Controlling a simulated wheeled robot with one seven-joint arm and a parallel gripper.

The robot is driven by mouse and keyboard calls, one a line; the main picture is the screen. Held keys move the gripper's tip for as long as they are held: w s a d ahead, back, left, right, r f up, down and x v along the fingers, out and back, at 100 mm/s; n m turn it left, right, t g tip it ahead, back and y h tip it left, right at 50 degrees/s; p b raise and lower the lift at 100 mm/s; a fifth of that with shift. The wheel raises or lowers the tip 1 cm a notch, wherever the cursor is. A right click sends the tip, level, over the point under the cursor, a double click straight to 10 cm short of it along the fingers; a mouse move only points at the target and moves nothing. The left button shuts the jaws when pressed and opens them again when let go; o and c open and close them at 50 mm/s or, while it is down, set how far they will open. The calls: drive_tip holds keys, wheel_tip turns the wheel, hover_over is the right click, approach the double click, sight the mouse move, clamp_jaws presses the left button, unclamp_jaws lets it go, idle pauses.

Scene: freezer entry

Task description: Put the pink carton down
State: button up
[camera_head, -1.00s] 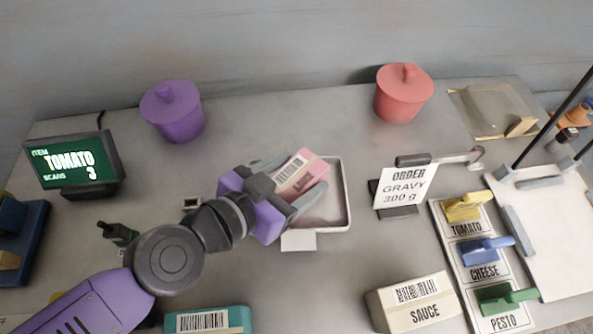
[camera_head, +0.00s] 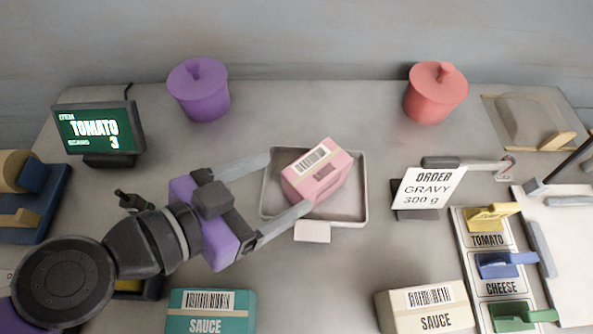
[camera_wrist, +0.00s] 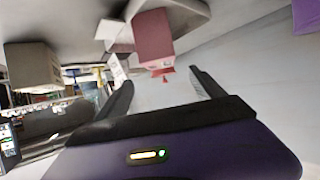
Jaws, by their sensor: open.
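The pink carton (camera_head: 326,178), with a white barcode label on top, sits in a shallow grey tray (camera_head: 358,205). It stands askew to the tray's sides. The carton also shows at the top of the wrist view (camera_wrist: 153,38). My gripper (camera_head: 290,185) is open, its two fingers spread, with the tips near the carton's left side and front. The wrist view shows the carton beyond the fingertips and nothing held between them. A small white tab (camera_head: 312,231) sticks out at the tray's front.
A teal sauce box (camera_head: 210,312) and a cream sauce box (camera_head: 425,308) stand in front. A purple pot (camera_head: 200,92) and a red pot (camera_head: 435,95) stand behind. An order sign (camera_head: 430,190) is right of the tray, a screen (camera_head: 98,130) far left.

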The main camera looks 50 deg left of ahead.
drive_tip(key=shift+v, duration=1.05)
